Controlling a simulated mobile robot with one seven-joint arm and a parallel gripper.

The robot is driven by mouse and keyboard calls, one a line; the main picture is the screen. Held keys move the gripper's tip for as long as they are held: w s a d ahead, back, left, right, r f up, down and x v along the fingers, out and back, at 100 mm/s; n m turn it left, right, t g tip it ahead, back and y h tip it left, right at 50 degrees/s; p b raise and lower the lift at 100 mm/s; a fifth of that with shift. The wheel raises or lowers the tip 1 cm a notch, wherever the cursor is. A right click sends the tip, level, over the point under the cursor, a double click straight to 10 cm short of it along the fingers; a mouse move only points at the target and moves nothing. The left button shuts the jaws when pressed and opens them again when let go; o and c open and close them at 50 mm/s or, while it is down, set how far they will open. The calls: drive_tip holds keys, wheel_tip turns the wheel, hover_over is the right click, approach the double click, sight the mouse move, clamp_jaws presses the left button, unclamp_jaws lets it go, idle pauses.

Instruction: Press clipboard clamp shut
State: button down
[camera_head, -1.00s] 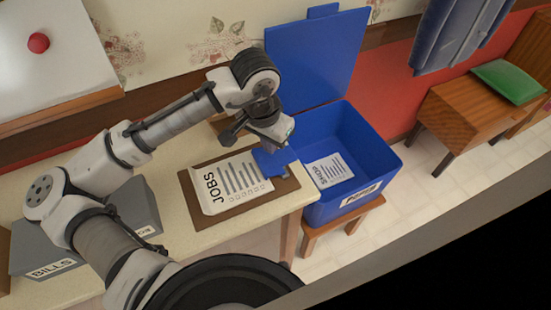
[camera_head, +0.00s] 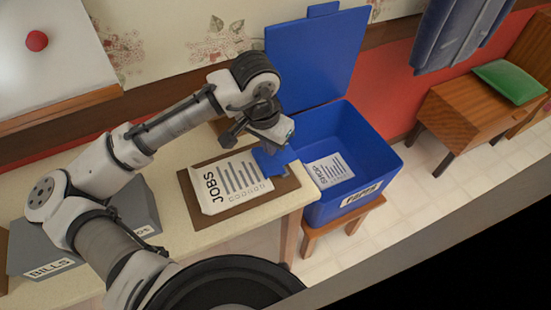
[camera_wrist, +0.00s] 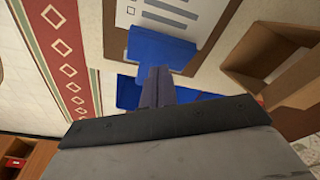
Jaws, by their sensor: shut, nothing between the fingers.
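A brown clipboard (camera_head: 216,213) lies on the table with a white JOBS sheet (camera_head: 222,187) on it. Its blue clamp (camera_head: 275,162) is at the right end, over the sheet's edge. In the wrist view the clamp's upper plate (camera_wrist: 160,48) overlaps the sheet, with more blue below it. My gripper (camera_wrist: 157,86) is shut and empty, its fingertips by the plate's lower edge. Whether they touch it is unclear. In the head view my wrist is just above the clamp and hides part of it; the fingertips are hard to make out. The clamp's angle cannot be told.
A blue bin (camera_head: 382,158) with its lid (camera_head: 316,60) raised stands on a wooden stool (camera_head: 342,219) right of the table. A SHOP sheet (camera_head: 327,170) lies inside. The table's right edge is close to the clipboard.

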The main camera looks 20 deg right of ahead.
drive_tip(key=shift+f+b, duration=1)
drive_tip(key=shift+f, duration=0.45)
idle(0.5)
wheel_tip(320, 180, up, 7)
drive_tip(key=p, duration=0.6)
drive_tip(key=shift+p, duration=0.35)
idle(0.4)
